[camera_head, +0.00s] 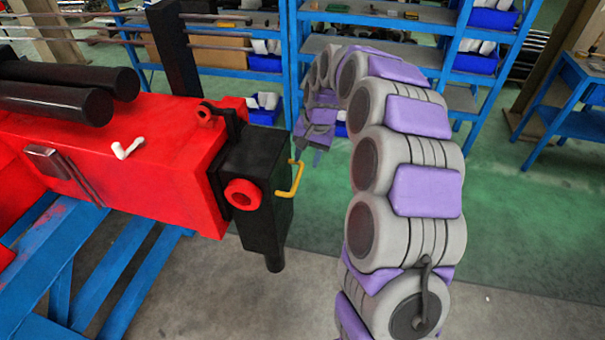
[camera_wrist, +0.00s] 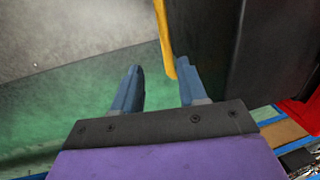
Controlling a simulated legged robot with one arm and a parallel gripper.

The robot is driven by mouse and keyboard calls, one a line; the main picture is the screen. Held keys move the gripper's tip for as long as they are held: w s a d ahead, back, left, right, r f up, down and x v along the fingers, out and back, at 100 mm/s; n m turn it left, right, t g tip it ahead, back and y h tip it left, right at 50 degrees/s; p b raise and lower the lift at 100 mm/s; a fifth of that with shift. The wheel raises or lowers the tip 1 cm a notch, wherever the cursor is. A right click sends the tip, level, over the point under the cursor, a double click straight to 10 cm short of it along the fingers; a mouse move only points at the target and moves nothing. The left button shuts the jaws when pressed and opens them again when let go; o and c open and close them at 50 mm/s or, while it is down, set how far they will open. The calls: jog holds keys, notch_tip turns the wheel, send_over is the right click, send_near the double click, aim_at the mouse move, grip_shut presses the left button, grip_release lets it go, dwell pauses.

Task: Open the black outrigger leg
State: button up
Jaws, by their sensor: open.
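The black outrigger leg (camera_head: 265,190) hangs upright at the end of the red beam and looks folded against it. A yellow handle (camera_head: 298,180) sticks out from its right side. My gripper (camera_head: 306,146) is just above and slightly right of the handle in the head view, small and partly unclear there. In the wrist view my gripper (camera_wrist: 159,70) is open, with two blue-grey fingers apart. The yellow handle (camera_wrist: 163,38) comes down near the right finger, its lower end by that fingertip; contact cannot be told. The black leg (camera_wrist: 235,45) fills the upper right.
The red beam (camera_head: 150,150) rests on a blue stand (camera_head: 95,270) at left. Blue shelves (camera_head: 460,60) with bins stand behind, and a blue table (camera_head: 580,95) is at far right. Green floor (camera_head: 520,230) is free at right.

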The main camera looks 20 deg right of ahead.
aim_at(297, 177)
jog(key=a+f, duration=0.1)
jog(key=f, duration=0.1)
jog(key=a+f, duration=0.1)
jog(key=f, duration=0.1)
jog(key=a+f+b, duration=0.1)
jog(key=f, duration=0.1)
jog(key=shift+w+a, duration=0.25)
jog(key=shift+f, duration=0.15)
jog(key=shift+d+f, duration=0.1)
jog(key=shift+d, duration=0.85)
jog(key=shift+c, duration=0.3)
jog(key=shift+a, duration=0.6)
jog(key=c, duration=0.5)
jog(key=shift+a, duration=0.1)
jog(key=shift+c, duration=0.4)
jog(key=shift+d, duration=0.3)
grip_shut()
jog(key=shift+a, duration=0.1)
